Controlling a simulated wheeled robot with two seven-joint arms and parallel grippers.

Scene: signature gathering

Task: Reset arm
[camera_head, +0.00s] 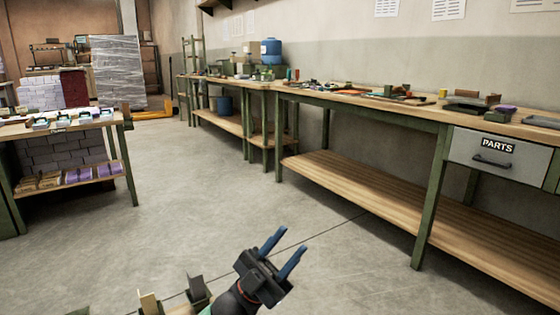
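My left gripper (292,239) is at the bottom middle of the head view, over the bare grey floor. Its two blue fingers are parallel and apart, with nothing between them. It is clear of the benches. Only the end of its dark arm shows at the bottom edge. My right gripper is not in view.
A long workbench (330,172) with a parts drawer (497,153) runs along the right wall, bearing tools. A second bench (225,126) stands farther back, with a blue jug (270,52). A stocked table (125,172) is at left. The floor (210,200) between is free.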

